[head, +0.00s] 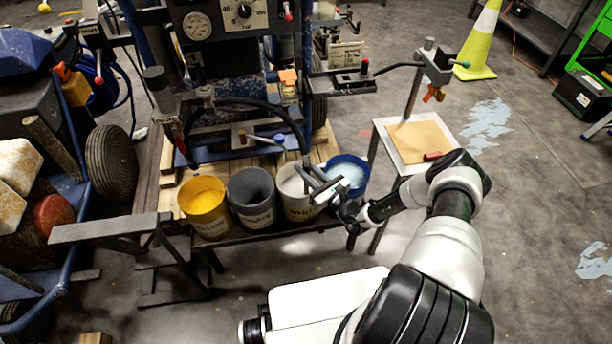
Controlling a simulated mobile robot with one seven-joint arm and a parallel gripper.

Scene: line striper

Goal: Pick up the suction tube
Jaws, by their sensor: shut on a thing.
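My gripper (318,184) is over the rim area of the white paint bucket (299,205), between its opening and the blue bucket. It is shut on a slim grey piece that appears to be the suction tube (306,168). A black hose (262,103) arches from the machine on the left down towards this piece. The tube's lower end is hard to make out against the bucket and my fingers. I cannot tell whether it is still in the paint.
A yellow bucket (205,214), a dark grey bucket (252,197) and a blue bucket (347,178) stand in the same row on the bench. The striping machine (236,60) rises behind. A small table (390,133) with a brown board stands right. A cone (480,45) stands farther back.

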